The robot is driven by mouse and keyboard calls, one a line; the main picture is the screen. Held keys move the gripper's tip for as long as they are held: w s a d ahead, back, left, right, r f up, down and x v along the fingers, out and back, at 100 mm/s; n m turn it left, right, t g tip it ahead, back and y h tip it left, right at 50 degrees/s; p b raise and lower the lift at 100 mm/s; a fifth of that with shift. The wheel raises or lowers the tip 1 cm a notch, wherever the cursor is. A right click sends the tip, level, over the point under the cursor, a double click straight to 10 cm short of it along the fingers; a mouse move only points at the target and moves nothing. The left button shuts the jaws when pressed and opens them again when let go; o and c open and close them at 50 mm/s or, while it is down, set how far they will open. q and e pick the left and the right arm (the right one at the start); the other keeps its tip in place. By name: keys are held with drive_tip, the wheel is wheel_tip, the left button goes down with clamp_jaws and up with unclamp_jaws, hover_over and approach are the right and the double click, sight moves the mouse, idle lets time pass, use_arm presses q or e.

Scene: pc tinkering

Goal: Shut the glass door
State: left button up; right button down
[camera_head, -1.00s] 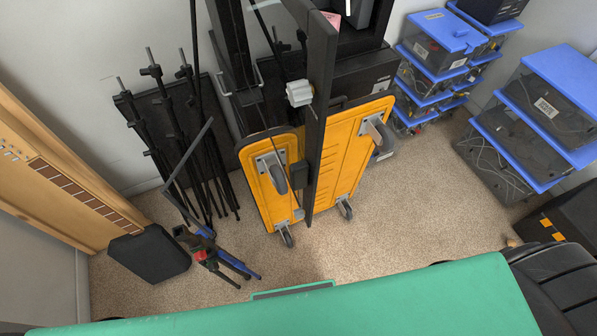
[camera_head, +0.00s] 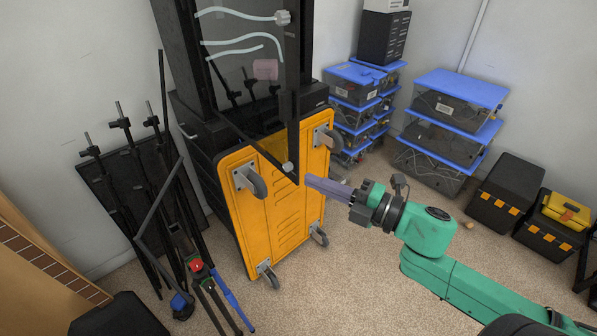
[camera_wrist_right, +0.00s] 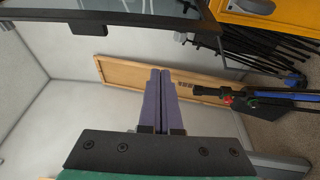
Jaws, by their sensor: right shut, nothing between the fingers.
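The glass door (camera_head: 236,75) is a black-framed pane on the dark cabinet at upper centre left in the head view. It stands open, with its lower edge running out from the cabinet to a near corner in front of the yellow dolly. A pale knob (camera_head: 283,17) is on its free edge. In the right wrist view the door's dark frame (camera_wrist_right: 110,22) crosses the top. My right gripper (camera_head: 310,182), with purple fingers, is shut and empty beside the door's lower corner; I cannot tell if they touch. In the wrist view the fingers (camera_wrist_right: 160,72) show a gap below the frame. My left gripper is not in view.
The yellow dolly (camera_head: 270,205) leans on the cabinet below the door. Black stands (camera_head: 130,160) are at left. Blue-lidded boxes (camera_head: 445,125) and black toolboxes (camera_head: 505,190) are at right. Carpet (camera_head: 340,290) is clear in front.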

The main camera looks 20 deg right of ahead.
sight(298, 161)
drive_tip(key=x, duration=0.2)
drive_tip(key=p+x, duration=0.1)
drive_tip(key=x, duration=0.4)
drive_tip(key=shift+w+a+r, duration=0.25)
drive_tip(key=d, duration=0.1)
drive_tip(key=w+d+p, duration=0.1)
drive_tip(key=shift+w+d+f+p, duration=0.2)
drive_tip(key=shift+w+d+p, duration=0.1)
drive_tip(key=shift+d+p, duration=0.1)
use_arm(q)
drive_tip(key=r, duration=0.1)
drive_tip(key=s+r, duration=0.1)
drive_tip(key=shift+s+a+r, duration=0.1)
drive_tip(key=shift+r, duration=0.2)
use_arm(e)
drive_tip(key=shift+d, duration=0.35)
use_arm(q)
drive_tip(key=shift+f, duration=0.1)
